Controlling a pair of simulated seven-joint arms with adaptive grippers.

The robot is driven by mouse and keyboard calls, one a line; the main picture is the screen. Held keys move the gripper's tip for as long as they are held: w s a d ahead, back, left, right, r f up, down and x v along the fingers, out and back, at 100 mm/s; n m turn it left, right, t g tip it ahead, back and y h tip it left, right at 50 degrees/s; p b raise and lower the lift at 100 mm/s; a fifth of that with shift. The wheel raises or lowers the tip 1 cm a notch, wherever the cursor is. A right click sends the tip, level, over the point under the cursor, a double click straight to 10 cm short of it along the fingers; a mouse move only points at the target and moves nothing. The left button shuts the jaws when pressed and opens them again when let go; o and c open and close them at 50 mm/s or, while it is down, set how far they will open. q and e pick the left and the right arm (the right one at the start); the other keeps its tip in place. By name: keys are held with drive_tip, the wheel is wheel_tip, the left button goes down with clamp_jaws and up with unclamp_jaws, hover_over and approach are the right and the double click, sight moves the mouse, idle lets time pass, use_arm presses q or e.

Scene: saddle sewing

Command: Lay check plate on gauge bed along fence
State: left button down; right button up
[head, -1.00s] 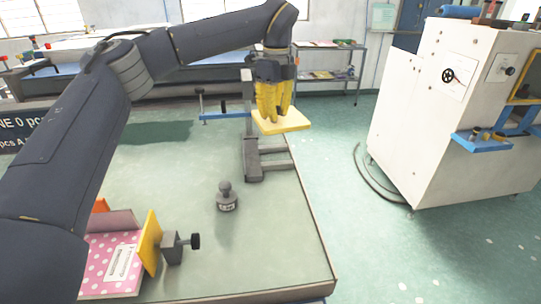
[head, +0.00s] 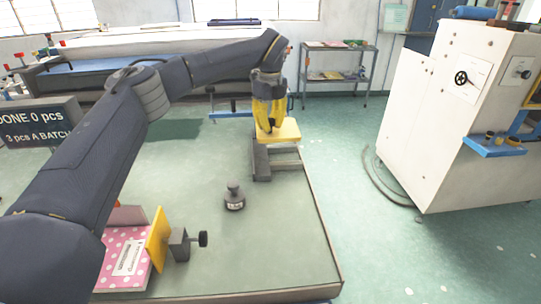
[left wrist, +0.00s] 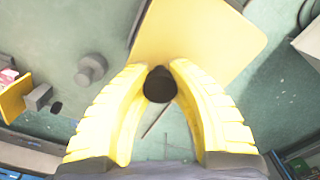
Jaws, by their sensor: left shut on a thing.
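The check plate (head: 291,131) is a flat yellow plate with a dark knob. My left gripper (head: 268,128) has its yellow fingers shut on that knob, with the plate beneath. In the left wrist view the plate (left wrist: 200,30) spreads beyond the fingertips (left wrist: 160,85), and the black knob shows between them. The gauge bed (head: 262,170) is a dark grey frame with crossbars near the table's right edge. The plate is over its far part, roughly level; whether it touches is unclear. The fence cannot be told apart clearly behind the plate and gripper. My right gripper is out of view.
A grey knobbed weight (head: 234,200) stands on the green table (head: 290,245) in front of the bed. A pink dotted pad (head: 125,262) with a yellow plate and a clamp is at front left. A white machine (head: 440,120) stands off to the right.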

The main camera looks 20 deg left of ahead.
use_arm(q)
drive_tip(key=shift+f, duration=5.95)
drive_tip(key=shift+f, duration=0.1)
drive_tip(key=c, duration=1.3)
unclamp_jaws()
wheel_tip(320, 180, up, 12)
drive_tip(key=shift+s+d+r, duration=0.1)
